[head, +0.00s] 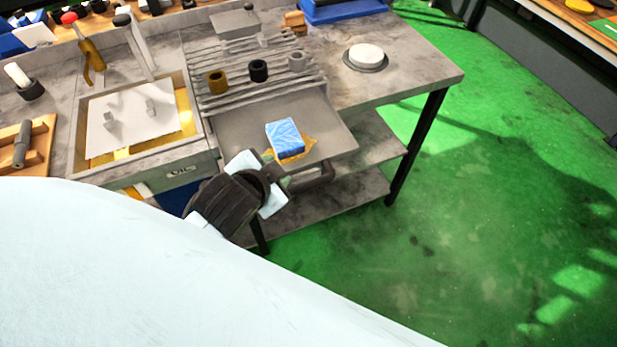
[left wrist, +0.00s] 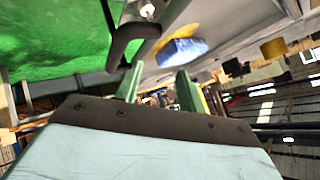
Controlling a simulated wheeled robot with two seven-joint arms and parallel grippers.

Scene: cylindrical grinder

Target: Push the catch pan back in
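The catch pan (head: 240,128) is a grey tray sticking out toward me from under a slotted rack on the workbench. A blue block (head: 284,134) with yellow under it sits in the pan; it also shows in the left wrist view (left wrist: 182,50). The pan's dark bent handle (head: 316,178) is at its front edge and shows in the left wrist view (left wrist: 128,40). My left gripper (head: 276,180) is at the pan's front, close to the handle. Its fingers (left wrist: 158,84) are apart with nothing clearly between them; contact with the handle cannot be told. My right gripper is not in view.
The rack (head: 238,92) holds several small rings. Left of the pan is a drawer-like box (head: 150,168) with a white sheet. A round white piece (head: 366,54) stands on the right of the bench. A lower shelf (head: 340,196) lies below; green floor is clear at right.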

